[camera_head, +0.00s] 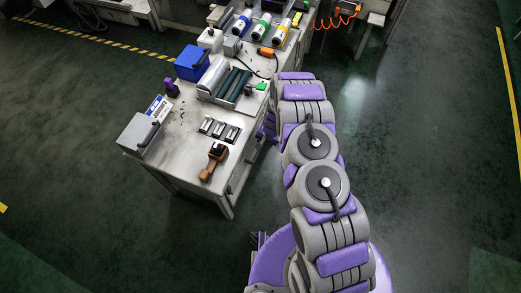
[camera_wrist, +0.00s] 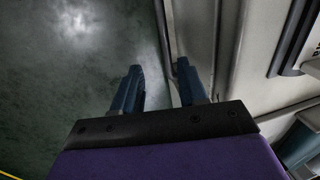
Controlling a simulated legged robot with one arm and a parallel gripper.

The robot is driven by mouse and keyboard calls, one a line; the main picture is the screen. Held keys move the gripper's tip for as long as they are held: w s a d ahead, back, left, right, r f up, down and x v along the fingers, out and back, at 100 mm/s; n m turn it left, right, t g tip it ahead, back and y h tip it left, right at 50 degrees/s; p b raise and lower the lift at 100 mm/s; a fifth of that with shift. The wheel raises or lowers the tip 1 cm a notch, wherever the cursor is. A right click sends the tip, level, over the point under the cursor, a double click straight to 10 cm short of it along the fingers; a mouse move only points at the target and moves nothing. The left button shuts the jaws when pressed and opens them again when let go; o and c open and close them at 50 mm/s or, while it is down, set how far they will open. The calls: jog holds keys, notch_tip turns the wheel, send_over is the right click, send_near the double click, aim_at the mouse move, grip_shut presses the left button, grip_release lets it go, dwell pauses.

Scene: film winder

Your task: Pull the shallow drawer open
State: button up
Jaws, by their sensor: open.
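The metal workbench (camera_head: 185,148) runs up the left and middle of the head view, and its right side faces my arm. A pale grey panel with a narrow vertical bar (camera_wrist: 170,40) shows in the wrist view; I cannot tell whether this is the shallow drawer's front and handle. My gripper (camera_wrist: 158,85) has two blue-grey fingers spread apart with nothing visible between them. Its right finger is close to the panel and bar; contact cannot be made out. In the head view, my arm hides most of the gripper by the bench's right edge.
On the bench are a blue box (camera_head: 192,63), a grey box (camera_head: 140,135), a roller device (camera_head: 225,83), several dark blocks (camera_head: 219,129) and a brown-handled tool (camera_head: 213,163). Dark green floor (camera_head: 430,130) lies clear to the right.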

jog(key=a+f, duration=0.1)
jog(key=f, duration=0.1)
jog(key=a+f+b, duration=0.1)
jog(key=f, duration=0.1)
jog(key=a+f, duration=0.1)
jog(key=f, duration=0.2)
jog(key=shift+w+a, duration=0.1)
jog(key=shift+w, duration=0.1)
jog(key=shift+d, duration=0.8)
jog(key=shift+a+f, duration=0.1)
jog(key=shift+a, duration=0.5)
jog(key=c, duration=0.6)
jog(key=shift+c, duration=0.5)
jog(key=shift+w+d, duration=0.1)
jog(key=shift+d, duration=0.2)
grip_shut()
jog(key=shift+a, duration=0.15)
